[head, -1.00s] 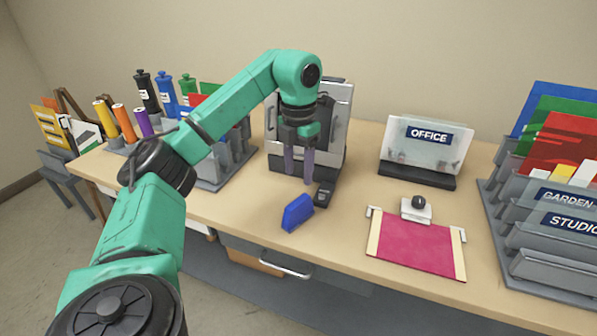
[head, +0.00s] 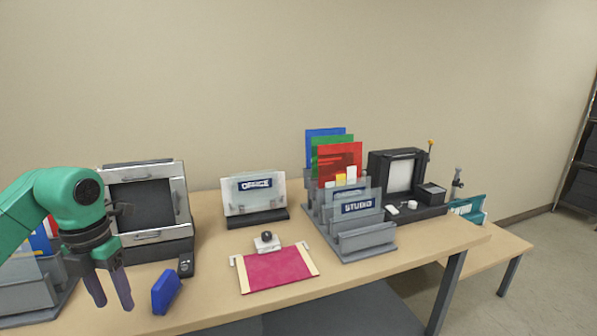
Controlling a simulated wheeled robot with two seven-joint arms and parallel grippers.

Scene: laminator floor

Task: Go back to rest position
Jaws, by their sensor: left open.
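My left gripper (head: 108,290) hangs over the left part of the table (head: 222,300), fingers pointing down. Its two purple fingers are apart with nothing between them. My right gripper does not show.
A silver and black machine (head: 150,208) stands behind the gripper, a small black device (head: 186,266) before it. Further right are an OFFICE sign (head: 254,190), a crimson mat (head: 278,270), a grey STUDIO rack (head: 366,243) and a black-framed unit (head: 398,172). Open floor (head: 535,260) lies at right.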

